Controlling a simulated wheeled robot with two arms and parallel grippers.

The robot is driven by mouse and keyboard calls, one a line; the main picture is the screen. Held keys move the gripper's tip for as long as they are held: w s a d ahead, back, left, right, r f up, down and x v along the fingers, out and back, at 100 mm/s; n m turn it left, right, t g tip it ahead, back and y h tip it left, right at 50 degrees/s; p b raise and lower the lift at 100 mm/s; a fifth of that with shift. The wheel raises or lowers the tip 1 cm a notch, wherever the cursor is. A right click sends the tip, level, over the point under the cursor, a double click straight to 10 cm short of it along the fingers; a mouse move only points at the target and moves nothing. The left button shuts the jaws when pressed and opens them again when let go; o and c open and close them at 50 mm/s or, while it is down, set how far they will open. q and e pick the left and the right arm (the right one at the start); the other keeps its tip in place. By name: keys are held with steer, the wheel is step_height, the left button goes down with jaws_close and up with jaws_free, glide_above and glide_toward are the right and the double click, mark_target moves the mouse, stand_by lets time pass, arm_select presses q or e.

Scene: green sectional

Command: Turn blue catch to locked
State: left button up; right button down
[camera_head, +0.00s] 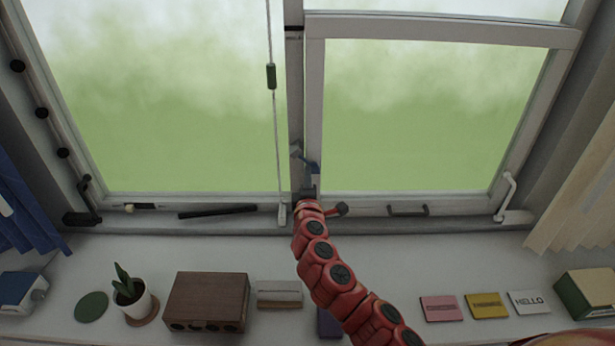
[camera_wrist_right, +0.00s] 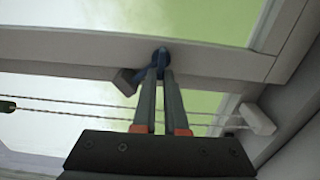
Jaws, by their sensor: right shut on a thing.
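The blue catch (camera_head: 312,167) sits low on the window's middle upright, by the bottom left corner of the right pane. In the right wrist view the blue catch (camera_wrist_right: 160,57) shows at the tips of my right gripper (camera_wrist_right: 160,72), whose fingers are shut on it. In the head view my red right arm reaches up to the sill, and my right gripper (camera_head: 308,190) is just below the catch. A grey block (camera_head: 296,150) is beside the catch on the upright. The fingers hide part of the catch. My left gripper is not in view.
A cord with a dark green toggle (camera_head: 271,76) hangs left of the upright. A black handle (camera_head: 88,200) and a white handle (camera_head: 510,197) sit at the frame's corners. A potted plant (camera_head: 133,298), a wooden box (camera_head: 207,302) and coloured cards (camera_head: 487,305) stand on the sill.

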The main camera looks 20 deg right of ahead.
steer(key=c, duration=1.1)
jaws_free()
steer(key=shift+d, duration=0.2)
steer(key=shift+o, duration=0.7)
steer(key=b+v, duration=0.1)
steer(key=v, duration=1.6)
steer(key=shift+b, duration=0.35)
steer(key=shift+s, duration=0.15)
